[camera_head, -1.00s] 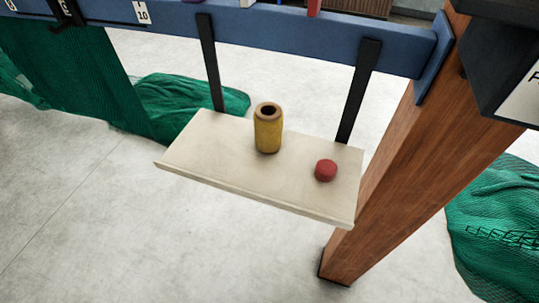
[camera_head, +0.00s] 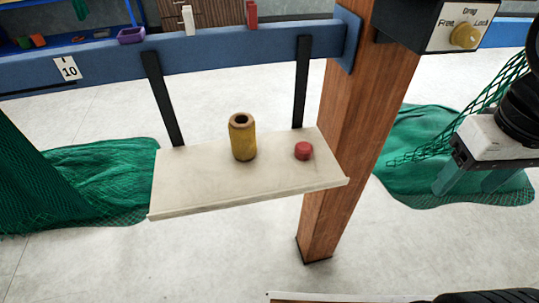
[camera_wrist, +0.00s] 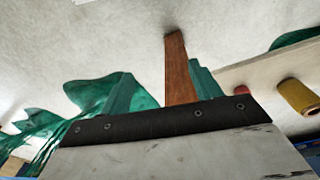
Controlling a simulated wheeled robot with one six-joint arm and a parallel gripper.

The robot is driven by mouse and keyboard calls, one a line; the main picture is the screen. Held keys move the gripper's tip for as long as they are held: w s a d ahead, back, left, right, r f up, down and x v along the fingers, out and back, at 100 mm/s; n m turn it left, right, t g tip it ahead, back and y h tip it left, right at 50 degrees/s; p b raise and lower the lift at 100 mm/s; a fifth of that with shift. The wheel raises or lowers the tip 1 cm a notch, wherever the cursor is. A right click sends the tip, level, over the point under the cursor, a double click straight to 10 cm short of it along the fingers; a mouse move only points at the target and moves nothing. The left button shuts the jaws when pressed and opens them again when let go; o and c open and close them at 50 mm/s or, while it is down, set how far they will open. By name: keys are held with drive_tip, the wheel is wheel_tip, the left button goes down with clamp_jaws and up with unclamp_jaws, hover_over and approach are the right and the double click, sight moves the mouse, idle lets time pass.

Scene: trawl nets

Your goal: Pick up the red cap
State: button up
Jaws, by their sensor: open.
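The red cap (camera_head: 303,151) is a small round disc lying on a pale shelf (camera_head: 200,192), near its right end. It also shows in the wrist view (camera_wrist: 241,90), to the right of my fingers. My gripper (camera_head: 468,188) is at the right of the head view, well to the right of the shelf and apart from the cap. Its two greenish fingers stand apart with nothing between them; they also show in the wrist view (camera_wrist: 160,85).
A yellow hollow cylinder (camera_head: 242,138) stands upright left of the cap. A wooden post (camera_head: 345,150) rises between the shelf and my gripper. Dark straps (camera_head: 301,85) hold the shelf under a blue beam (camera_head: 215,55). Green nets (camera_head: 110,180) lie on the floor. A knob box (camera_head: 445,25) is at upper right.

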drive_tip(key=w+a+f+n+g+h, duration=0.1)
drive_tip(key=w+a+f+n+h, duration=0.3)
drive_tip(key=w+n, duration=0.4)
drive_tip(key=n+t+h, duration=0.5)
drive_tip(key=n+t, duration=0.4)
drive_tip(key=n, duration=0.9)
approach(298, 152)
drive_tip(key=shift+x, duration=1.1)
drive_tip(key=x, duration=0.7)
drive_tip(key=shift+w+d+f, duration=0.15)
drive_tip(key=shift+f, duration=0.05)
drive_tip(key=c, duration=1.1)
